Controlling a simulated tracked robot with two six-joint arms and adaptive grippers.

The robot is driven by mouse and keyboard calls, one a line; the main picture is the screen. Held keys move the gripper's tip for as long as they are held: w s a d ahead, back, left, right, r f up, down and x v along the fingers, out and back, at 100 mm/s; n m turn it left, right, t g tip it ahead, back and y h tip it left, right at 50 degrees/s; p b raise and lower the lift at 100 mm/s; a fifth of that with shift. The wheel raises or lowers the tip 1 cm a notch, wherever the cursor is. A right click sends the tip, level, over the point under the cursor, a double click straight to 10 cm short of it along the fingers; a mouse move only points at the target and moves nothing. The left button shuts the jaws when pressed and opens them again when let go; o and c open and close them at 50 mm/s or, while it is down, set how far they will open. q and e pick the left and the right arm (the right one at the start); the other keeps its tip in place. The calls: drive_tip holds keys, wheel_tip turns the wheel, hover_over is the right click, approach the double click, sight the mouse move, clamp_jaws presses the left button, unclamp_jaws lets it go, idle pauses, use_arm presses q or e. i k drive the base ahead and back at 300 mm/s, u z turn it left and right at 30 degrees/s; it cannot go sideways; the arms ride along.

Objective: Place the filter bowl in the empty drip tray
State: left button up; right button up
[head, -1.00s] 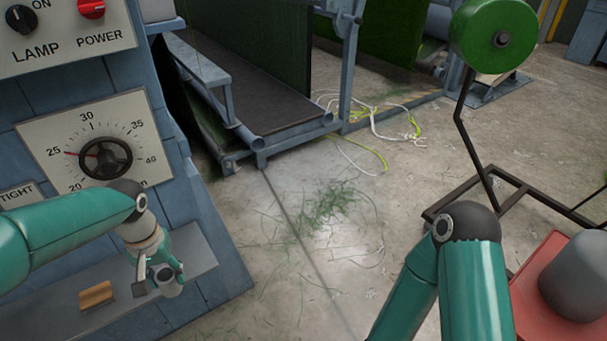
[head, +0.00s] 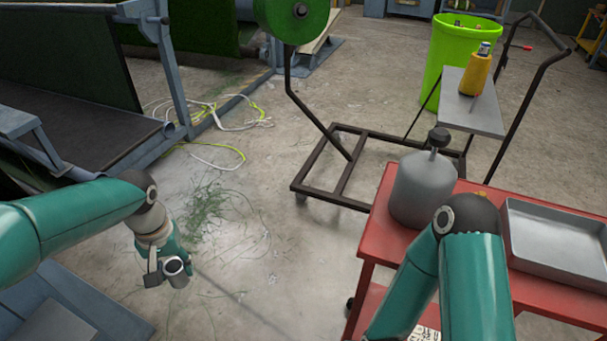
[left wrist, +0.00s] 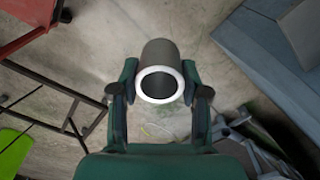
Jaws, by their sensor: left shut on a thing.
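My left gripper (head: 164,268) is shut on the filter bowl (head: 178,273), a small grey cup with a pale rim, held in the air over the floor. The left wrist view shows the bowl (left wrist: 160,53) between both fingers, its round mouth facing the camera. The drip tray (head: 530,255) is a shallow grey metal tray on the right of the red cart; its visible inside is empty. It is far to the right of my left gripper. My right arm rises in front of the cart, covering part of it; its gripper is not in view.
A grey canister (head: 421,192) with a dark knob stands on the red cart (head: 380,228), left of the tray. Behind it are a dark trolley frame (head: 345,190), a yellow bottle (head: 476,72) and a lime bin (head: 447,52). Grass clippings (head: 205,203) and cables (head: 225,118) lie on the floor.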

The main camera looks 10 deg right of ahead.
sight(568, 253)
drive_tip(key=u, duration=0.9)
drive_tip(key=i, duration=0.1)
drive_tip(key=z, duration=1.8)
